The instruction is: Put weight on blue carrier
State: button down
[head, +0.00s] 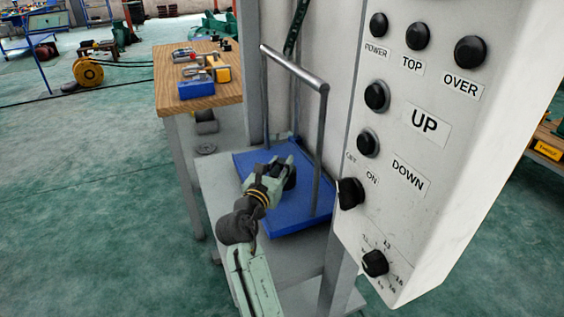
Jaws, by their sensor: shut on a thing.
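The blue carrier (291,218) is a flat blue platform with a tall grey bar handle, standing on a pale ledge beside the control box. My gripper (284,172) is over the middle of the carrier's platform. It is shut on a small dark object, which looks like the weight (290,178). The gripper's fingers hide most of it. I cannot tell whether the weight touches the platform or hangs just above it.
A white control box (437,140) with black buttons and knobs stands close on the right. A wooden table (171,85) with a blue box and tools is at the back left. A dark cylinder (206,122) and a grey disc (205,149) lie below, near the table.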

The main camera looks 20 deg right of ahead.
jog(key=shift+f+b, duration=1.35)
jog(key=shift+b, duration=0.5)
jog(key=shift+f, duration=0.15)
jog(key=c, duration=1.7)
grip_release()
jog(key=shift+f, duration=0.3)
jog(key=o, duration=0.4)
jog(key=shift+s+r, duration=0.1)
jog(key=shift+r, duration=0.05)
jog(key=b+v, duration=0.2)
jog(key=v, duration=1)
jog(key=shift+a, duration=0.1)
